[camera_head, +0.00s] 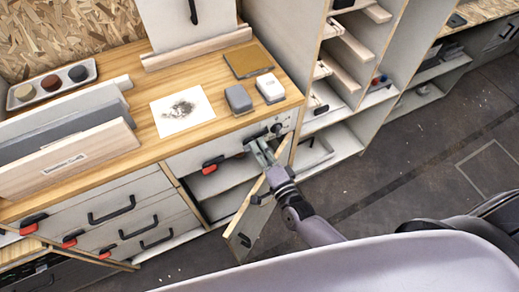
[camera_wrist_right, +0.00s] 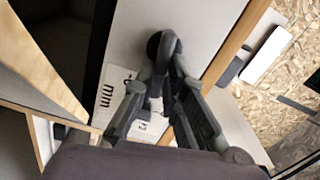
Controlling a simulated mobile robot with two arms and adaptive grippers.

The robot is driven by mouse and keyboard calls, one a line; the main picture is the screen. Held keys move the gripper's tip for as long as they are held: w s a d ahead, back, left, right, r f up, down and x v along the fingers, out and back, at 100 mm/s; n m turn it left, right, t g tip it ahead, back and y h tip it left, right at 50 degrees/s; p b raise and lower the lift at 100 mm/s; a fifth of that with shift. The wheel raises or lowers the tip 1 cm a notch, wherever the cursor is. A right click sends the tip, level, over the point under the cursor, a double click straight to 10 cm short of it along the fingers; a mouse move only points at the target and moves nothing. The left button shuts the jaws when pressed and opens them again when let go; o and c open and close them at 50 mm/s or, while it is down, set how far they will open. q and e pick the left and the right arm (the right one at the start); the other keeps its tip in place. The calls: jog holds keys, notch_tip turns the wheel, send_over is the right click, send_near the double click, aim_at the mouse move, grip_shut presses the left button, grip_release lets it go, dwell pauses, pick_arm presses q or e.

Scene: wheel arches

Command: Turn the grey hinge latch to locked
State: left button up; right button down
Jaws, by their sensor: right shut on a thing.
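The grey hinge latch (camera_wrist_right: 160,48) shows in the right wrist view as a dark, rounded piece on a pale panel with printed marks. My right gripper (camera_wrist_right: 162,72) has its fingertips closed around it. In the head view my right gripper (camera_head: 262,150) reaches up to the front of the workbench, just below the top edge. There its fingers mostly hide the latch, so its turned position cannot be told. My left gripper is not in view.
A cabinet door (camera_head: 243,222) stands open below my right gripper, close to my arm. Red-and-black handles (camera_head: 212,165) stick out nearby. Grey and white blocks (camera_head: 238,98) lie on the workbench (camera_head: 150,145). Open shelves (camera_head: 335,140) stand to the right, with clear floor (camera_head: 420,165) beyond.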

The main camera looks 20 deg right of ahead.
jog(key=shift+f+m+b, duration=0.25)
jog(key=shift+m+b, duration=0.1)
jog(key=shift+m, duration=0.45)
jog(key=c, duration=1.6)
grip_release()
jog(key=shift+c, duration=0.2)
jog(key=s+d, duration=0.2)
jog(key=s, duration=1)
jog(key=shift+d, duration=0.2)
jog(key=shift+w, duration=0.1)
